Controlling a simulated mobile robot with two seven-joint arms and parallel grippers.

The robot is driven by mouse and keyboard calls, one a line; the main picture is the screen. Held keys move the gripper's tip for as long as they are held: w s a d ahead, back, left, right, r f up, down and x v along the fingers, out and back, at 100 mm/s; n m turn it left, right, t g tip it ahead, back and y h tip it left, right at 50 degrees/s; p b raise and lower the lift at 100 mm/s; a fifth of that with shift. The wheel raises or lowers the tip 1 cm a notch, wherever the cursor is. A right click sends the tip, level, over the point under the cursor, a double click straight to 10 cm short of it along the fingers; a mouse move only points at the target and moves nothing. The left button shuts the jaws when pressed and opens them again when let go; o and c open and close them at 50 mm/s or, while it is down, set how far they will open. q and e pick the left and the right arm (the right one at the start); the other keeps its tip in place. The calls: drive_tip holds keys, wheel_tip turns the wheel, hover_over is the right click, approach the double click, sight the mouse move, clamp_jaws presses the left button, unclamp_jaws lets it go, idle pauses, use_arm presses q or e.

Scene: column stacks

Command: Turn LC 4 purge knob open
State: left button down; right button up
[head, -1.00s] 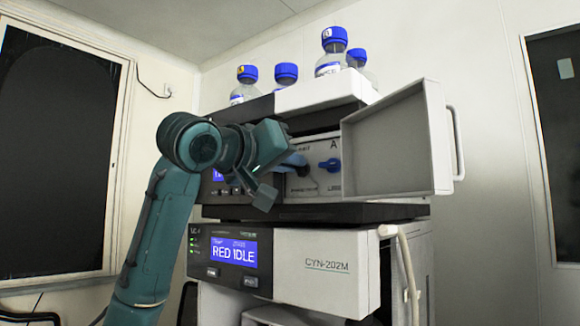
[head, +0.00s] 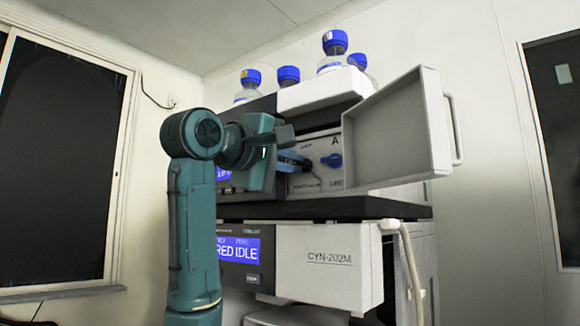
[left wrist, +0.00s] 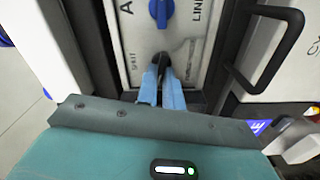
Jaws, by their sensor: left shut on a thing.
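My left gripper (head: 296,160) reaches into the open bay of the upper module in the head view. Its light-blue fingers are shut on a small dark knob (left wrist: 162,63) on the pale front panel (left wrist: 185,25), best seen in the left wrist view. The fingers hide much of the knob, so its exact angle is hard to tell. A blue knob (head: 331,161) sits beside it on the same panel, under a letter A, and also shows in the left wrist view (left wrist: 160,10). It is apart from the fingers. My right gripper is not in view.
The bay's door (head: 398,135) stands open to the right, with a handle (head: 454,130). Blue-capped bottles (head: 333,47) stand on top. The module below has a lit screen reading RED IDLE (head: 240,249) and a pale hose (head: 408,265) at its right.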

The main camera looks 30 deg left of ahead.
use_arm(q)
drive_tip(key=shift+f+n, duration=0.1)
drive_tip(key=shift+n, duration=0.7)
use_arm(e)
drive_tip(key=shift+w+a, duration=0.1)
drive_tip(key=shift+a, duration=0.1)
use_arm(q)
drive_tip(key=shift+b, duration=0.3)
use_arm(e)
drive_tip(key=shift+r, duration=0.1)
use_arm(q)
drive_tip(key=c, duration=1.5)
unclamp_jaws()
drive_tip(key=shift+c, duration=0.2)
